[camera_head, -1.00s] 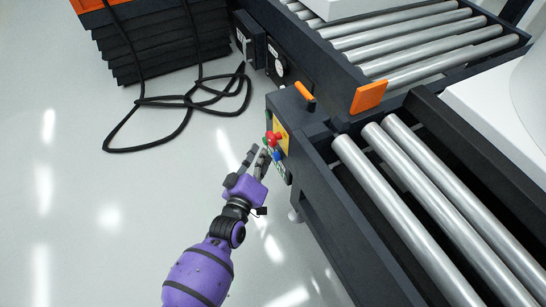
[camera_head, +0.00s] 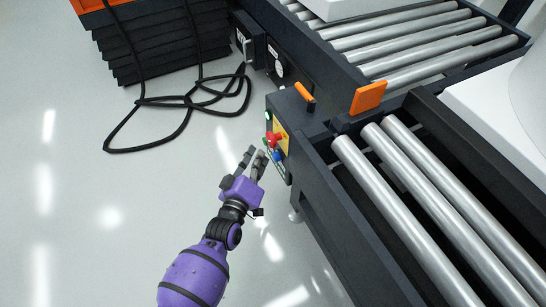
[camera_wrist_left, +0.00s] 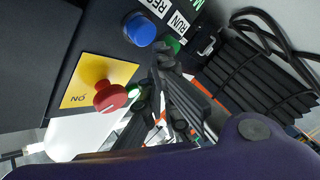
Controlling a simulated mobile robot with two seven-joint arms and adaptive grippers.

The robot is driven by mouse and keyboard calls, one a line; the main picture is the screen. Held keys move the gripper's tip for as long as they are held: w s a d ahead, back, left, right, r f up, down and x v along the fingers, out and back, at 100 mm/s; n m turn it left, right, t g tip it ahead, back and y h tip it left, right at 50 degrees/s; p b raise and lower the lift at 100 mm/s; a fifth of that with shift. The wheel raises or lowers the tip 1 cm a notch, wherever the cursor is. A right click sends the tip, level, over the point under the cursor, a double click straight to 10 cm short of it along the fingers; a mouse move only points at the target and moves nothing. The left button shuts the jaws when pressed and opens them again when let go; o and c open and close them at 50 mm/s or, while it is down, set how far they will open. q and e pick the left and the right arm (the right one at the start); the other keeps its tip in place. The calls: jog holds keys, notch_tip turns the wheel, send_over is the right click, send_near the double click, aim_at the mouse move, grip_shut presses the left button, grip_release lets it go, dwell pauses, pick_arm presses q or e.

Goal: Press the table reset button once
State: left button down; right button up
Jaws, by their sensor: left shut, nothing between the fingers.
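The control panel is on the end of the dark roller table (camera_head: 300,110). A blue button (camera_head: 278,156) sits low on it, below a red mushroom button (camera_head: 272,139). In the left wrist view the blue button (camera_wrist_left: 140,28) is beside a partly cut-off label starting "RE", and the red button (camera_wrist_left: 108,96) stands on a yellow plate. My left gripper (camera_head: 255,153) is shut and empty, its fingertips just left of the blue button with a small gap visible in the head view. In the left wrist view its dark fingers (camera_wrist_left: 170,85) are below and right of the blue button. My right gripper is not in view.
A "RUN" label (camera_wrist_left: 178,22) and a green button (camera_wrist_left: 172,43) are close to the blue button. An orange-handled lever (camera_head: 304,92) and an orange block (camera_head: 369,97) are on the table. A black cable (camera_head: 185,125) lies on the floor; the floor at left is clear.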

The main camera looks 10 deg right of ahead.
pick_arm(q)
jog(key=shift+a, duration=0.15)
jog(key=shift+s+a+p, duration=0.2)
jog(key=shift+s+a, duration=0.1)
jog(key=shift+a, duration=0.65)
jog(key=shift+s+a+p, duration=0.2)
jog(key=shift+s+a, duration=0.15)
jog(key=shift+a, duration=0.55)
jog(key=shift+s+a+p, duration=0.2)
jog(key=shift+s+a, duration=0.1)
jog(key=shift+a, duration=0.65)
